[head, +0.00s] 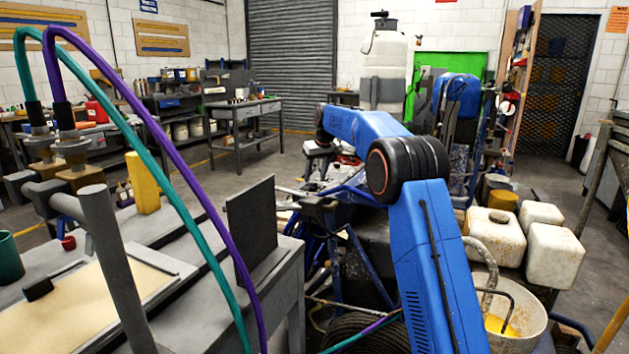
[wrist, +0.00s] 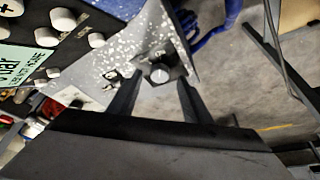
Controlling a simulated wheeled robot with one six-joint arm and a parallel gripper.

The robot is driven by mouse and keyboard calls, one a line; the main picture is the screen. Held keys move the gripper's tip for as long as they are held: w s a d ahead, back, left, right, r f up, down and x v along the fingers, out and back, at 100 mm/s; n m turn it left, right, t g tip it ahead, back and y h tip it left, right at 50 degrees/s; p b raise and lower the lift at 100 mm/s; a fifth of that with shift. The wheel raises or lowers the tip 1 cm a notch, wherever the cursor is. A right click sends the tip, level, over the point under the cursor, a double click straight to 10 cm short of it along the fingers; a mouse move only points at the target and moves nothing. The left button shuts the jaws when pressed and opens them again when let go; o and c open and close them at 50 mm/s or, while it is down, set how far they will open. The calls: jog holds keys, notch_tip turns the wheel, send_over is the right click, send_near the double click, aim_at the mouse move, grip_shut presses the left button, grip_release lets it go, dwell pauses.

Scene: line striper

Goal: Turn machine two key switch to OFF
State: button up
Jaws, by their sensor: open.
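A small pale round knob, which looks like the key switch (wrist: 160,73), sits on a dark mount on a paint-speckled panel (wrist: 120,52) in the wrist view. I cannot read its position or any OFF mark. My gripper (wrist: 160,80) is open, its two dark fingers reaching towards the knob, one on each side. I cannot tell whether either finger touches it. In the head view my blue arm reaches over the blue-framed machine (head: 350,235); the switch is not visible there.
A control panel with several light knobs (wrist: 62,19) and a pale green label (wrist: 18,65) is at the wrist view's left. In the head view, a grey workbench (head: 205,285) with an upright dark plate (head: 251,228) stands left, and white containers (head: 553,255) stand right.

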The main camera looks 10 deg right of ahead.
aim_at(314, 182)
jog(key=shift+x, duration=1.35)
jog(key=c, duration=1.1)
jog(key=shift+o, duration=0.2)
jog(key=shift+n, duration=0.4)
jog(key=n+y, duration=0.1)
jog(key=n, duration=0.3)
jog(key=shift+w+d+g+y, duration=0.2)
jog(key=shift+d+g+y, duration=0.05)
jog(key=shift+g+y, duration=0.15)
jog(key=n+g+y, duration=0.1)
jog(key=n, duration=0.3)
jog(key=shift+w+d, duration=0.1)
jog(key=shift+w+n+g, duration=0.1)
jog(key=shift+n+g, duration=0.5)
jog(key=shift+n, duration=1)
